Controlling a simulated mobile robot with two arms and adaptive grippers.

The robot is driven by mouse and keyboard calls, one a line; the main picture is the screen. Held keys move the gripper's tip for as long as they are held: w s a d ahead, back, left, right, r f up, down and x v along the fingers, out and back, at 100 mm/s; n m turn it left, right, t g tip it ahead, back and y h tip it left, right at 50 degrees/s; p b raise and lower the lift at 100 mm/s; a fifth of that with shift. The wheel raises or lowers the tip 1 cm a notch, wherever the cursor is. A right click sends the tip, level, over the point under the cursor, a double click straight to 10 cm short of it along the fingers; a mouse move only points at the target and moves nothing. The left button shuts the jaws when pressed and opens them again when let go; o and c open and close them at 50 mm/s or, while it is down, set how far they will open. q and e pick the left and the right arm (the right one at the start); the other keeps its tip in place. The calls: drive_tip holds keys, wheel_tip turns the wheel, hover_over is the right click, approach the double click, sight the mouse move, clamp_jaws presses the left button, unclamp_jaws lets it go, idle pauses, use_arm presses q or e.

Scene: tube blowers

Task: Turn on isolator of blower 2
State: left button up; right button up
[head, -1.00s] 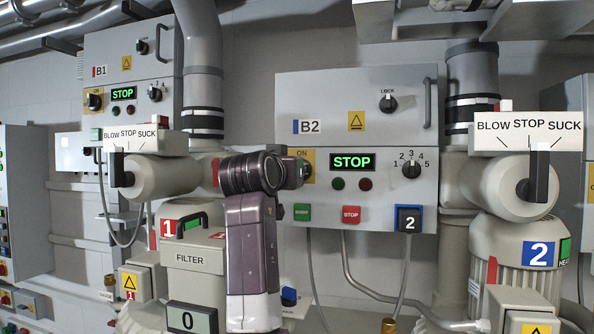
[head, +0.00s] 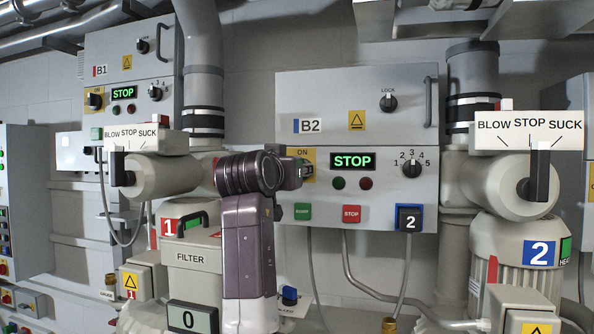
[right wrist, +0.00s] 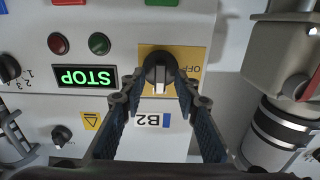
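The isolator of blower 2 is a black rotary knob (right wrist: 158,72) on a yellow plate at the left of the B2 panel (head: 352,85). In the right wrist view, which is upside down, its handle is upright in the picture. A pale mark is at its lower end, towards the ON side; OFF reads beside it. My right gripper (right wrist: 160,88) is open, its fingers on either side of the knob with apparent gaps. In the head view my right wrist partly hides the knob (head: 308,169). My left gripper is not in view.
The B2 display (head: 352,161) reads STOP in green. Below it are a green START button (head: 302,212) and a red STOP button (head: 351,214). The LOCK knob (head: 388,103) and speed selector (head: 411,168) are to the right. A filter box (head: 190,258) stands at lower left.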

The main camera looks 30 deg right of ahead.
drive_tip(key=v, duration=1.1)
